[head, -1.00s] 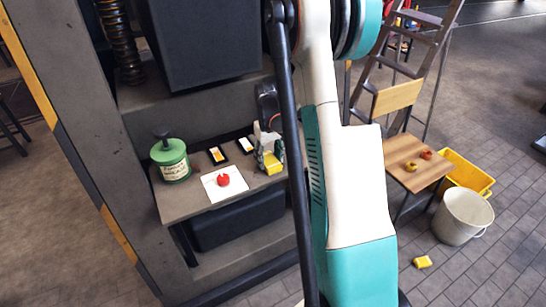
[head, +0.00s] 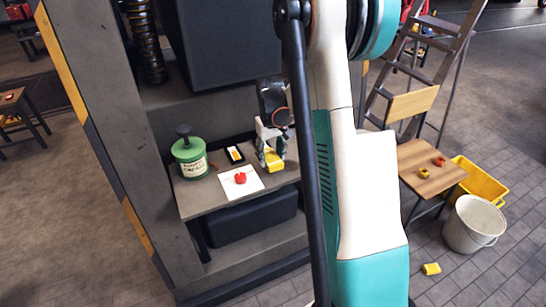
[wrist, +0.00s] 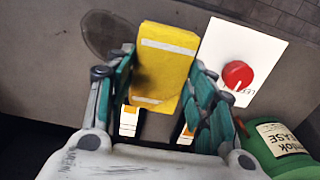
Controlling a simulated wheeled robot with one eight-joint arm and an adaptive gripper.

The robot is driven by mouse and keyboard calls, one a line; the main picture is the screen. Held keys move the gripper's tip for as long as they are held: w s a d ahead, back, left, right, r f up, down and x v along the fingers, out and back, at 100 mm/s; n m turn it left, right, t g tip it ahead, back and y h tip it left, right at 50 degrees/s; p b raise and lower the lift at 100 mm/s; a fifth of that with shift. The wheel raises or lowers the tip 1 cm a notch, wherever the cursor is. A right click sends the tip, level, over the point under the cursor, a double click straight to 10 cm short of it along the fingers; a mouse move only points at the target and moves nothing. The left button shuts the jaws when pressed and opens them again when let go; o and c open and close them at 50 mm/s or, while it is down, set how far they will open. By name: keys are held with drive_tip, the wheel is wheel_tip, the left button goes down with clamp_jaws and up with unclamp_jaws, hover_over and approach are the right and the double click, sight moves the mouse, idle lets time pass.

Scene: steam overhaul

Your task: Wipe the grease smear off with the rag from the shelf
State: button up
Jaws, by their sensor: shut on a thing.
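My gripper (head: 270,141) is over the shelf and shut on a folded yellow rag (head: 273,161). In the wrist view my gripper (wrist: 158,92) has its fingers on both sides of the rag (wrist: 165,62), which has pale stripes and a dark mark on its face. A dark oval smear (wrist: 100,34) lies on the shelf surface (wrist: 55,75), just left of the rag in the wrist view. I cannot tell whether the rag touches the shelf. The smear is not distinguishable in the head view.
A white card (head: 258,184) with a red knob (head: 240,177) and a green grease can (head: 190,158) stand close by. A dark block (head: 215,50) overhangs the shelf.

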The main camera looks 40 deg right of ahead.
drive_tip(key=shift+r+p, duration=1.1)
drive_tip(key=shift+r, duration=0.95)
